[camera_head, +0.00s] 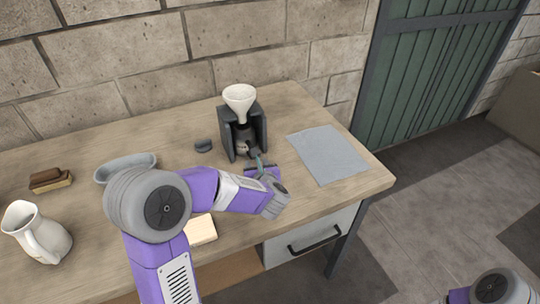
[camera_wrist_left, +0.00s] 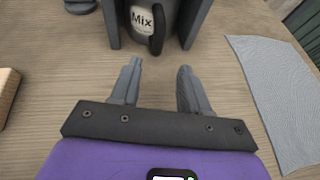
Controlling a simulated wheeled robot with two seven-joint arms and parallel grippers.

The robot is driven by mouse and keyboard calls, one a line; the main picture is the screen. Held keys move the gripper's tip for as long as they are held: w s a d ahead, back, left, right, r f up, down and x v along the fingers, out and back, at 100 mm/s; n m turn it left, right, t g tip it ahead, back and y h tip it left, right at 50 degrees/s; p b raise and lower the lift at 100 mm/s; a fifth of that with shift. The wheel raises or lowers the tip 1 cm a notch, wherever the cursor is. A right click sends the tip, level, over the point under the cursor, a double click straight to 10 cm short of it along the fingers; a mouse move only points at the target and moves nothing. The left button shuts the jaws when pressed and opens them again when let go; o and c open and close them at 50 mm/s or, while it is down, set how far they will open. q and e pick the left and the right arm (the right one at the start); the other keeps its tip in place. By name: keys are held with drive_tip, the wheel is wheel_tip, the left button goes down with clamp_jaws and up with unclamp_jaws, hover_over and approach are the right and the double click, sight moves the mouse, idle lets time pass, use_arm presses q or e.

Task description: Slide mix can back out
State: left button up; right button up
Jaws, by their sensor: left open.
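The mix can (camera_wrist_left: 142,18), with a white "Mix" label and a dark handle, stands upright inside a dark stand (camera_head: 260,130). The can (camera_head: 243,146) is partly visible in the head view. A white funnel (camera_head: 240,98) sits on top of the stand. My left gripper (camera_wrist_left: 159,68) is open and empty, low over the table in front of the can. Its two fingers point toward the handle, with a gap between the fingertips and the can. In the head view my left gripper (camera_head: 261,165) is partly hidden by its own wrist. My right gripper is out of view.
A grey cloth (camera_head: 328,153) lies right of the stand. A small dark lid (camera_head: 203,145) lies left of it. A wooden block (camera_head: 200,229), a grey dish (camera_head: 122,163), a brush (camera_head: 50,180) and a white jug (camera_head: 37,238) are farther left.

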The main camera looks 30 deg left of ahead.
sight(245, 141)
use_arm(q)
drive_tip(key=shift+r, duration=0.2)
drive_tip(key=shift+s+r, duration=0.2)
drive_tip(key=shift+s, duration=0.2)
drive_tip(key=shift+b+x, duration=0.5)
drive_tip(key=shift+x, duration=3.4)
clamp_jaws()
